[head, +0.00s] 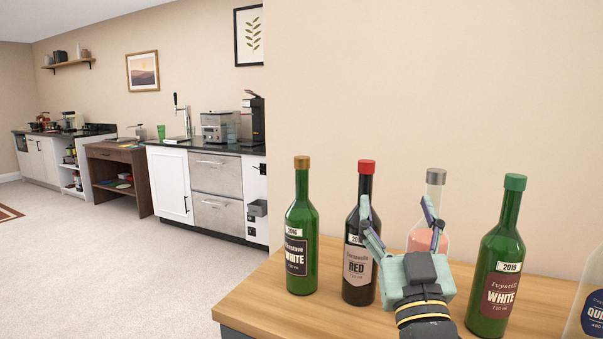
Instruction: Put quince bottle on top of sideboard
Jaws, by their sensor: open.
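A clear bottle (590,300) with a dark blue label starting "QUI" stands on the wooden top (262,305) at the far right. The picture edge cuts it off, so its cap and the rest of its label are out of view. My gripper (398,210) is open, its fingers pointing up and away, in front of a clear bottle with pink contents (435,182). Nothing shows held between the fingers. I cannot tell if it touches that bottle. A dark brown wooden cabinet (117,154) with an open shelf stands far left; I cannot tell which furniture is the sideboard.
A green white-wine bottle (302,215) and a dark red-wine bottle (363,190) stand left of my gripper. Another green white-wine bottle (503,240) stands between it and the clear bottle at right. White counters (170,185) line the back wall. The carpet (110,260) is open.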

